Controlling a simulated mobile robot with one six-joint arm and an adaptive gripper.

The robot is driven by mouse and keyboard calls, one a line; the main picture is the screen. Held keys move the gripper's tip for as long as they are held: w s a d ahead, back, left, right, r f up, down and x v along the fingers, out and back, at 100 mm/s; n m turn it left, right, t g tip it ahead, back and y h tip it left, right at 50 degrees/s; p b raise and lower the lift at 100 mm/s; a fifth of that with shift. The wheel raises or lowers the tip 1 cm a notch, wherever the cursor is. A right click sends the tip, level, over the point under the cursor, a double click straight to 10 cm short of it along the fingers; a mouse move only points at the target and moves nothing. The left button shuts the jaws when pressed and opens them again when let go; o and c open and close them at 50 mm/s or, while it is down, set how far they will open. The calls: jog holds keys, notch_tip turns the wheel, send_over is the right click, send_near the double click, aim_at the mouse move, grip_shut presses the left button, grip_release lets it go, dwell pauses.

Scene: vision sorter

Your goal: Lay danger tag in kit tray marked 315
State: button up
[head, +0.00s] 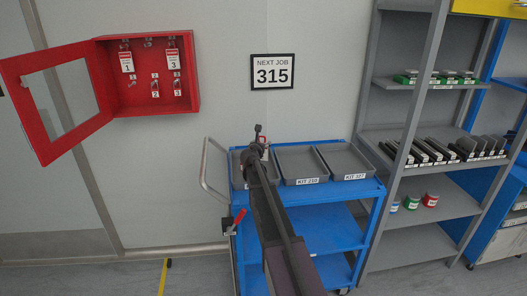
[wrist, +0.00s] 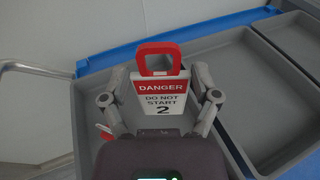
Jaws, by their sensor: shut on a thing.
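The danger tag (wrist: 162,96) is red and white, reads "DANGER DO NOT START 2", and has a red loop at its top. My gripper (wrist: 161,104) is shut on it, one finger at each side edge. In the head view my gripper (head: 259,141) is above the left grey tray (head: 237,168) on the blue cart, with a bit of red showing beside it. That tray is largely behind my arm and its label is hidden. In the wrist view the tag is over this tray's interior (wrist: 226,62). A wall sign (head: 272,72) reads "NEXT JOB 315".
The middle tray (head: 306,182) and right tray (head: 354,177) have small labels, apparently KIT 298 and KIT 307; both look empty. An open red cabinet (head: 145,75) with tags hangs at left. A grey shelf rack (head: 420,140) stands right of the cart (head: 325,228).

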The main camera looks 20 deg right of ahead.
jog(key=shift+s+f+b, duration=0.1)
jog(key=shift+f+b, duration=1.2)
jog(key=shift+f, duration=0.35)
jog(key=shift+f+b, duration=0.6)
jog(key=o, duration=0.8)
jog(key=shift+c, duration=0.2)
jog(key=shift+r, duration=0.15)
jog(key=p+v, duration=0.3)
jog(key=v, duration=0.9)
jog(key=shift+r, duration=0.4)
jog(key=shift+s, duration=0.15)
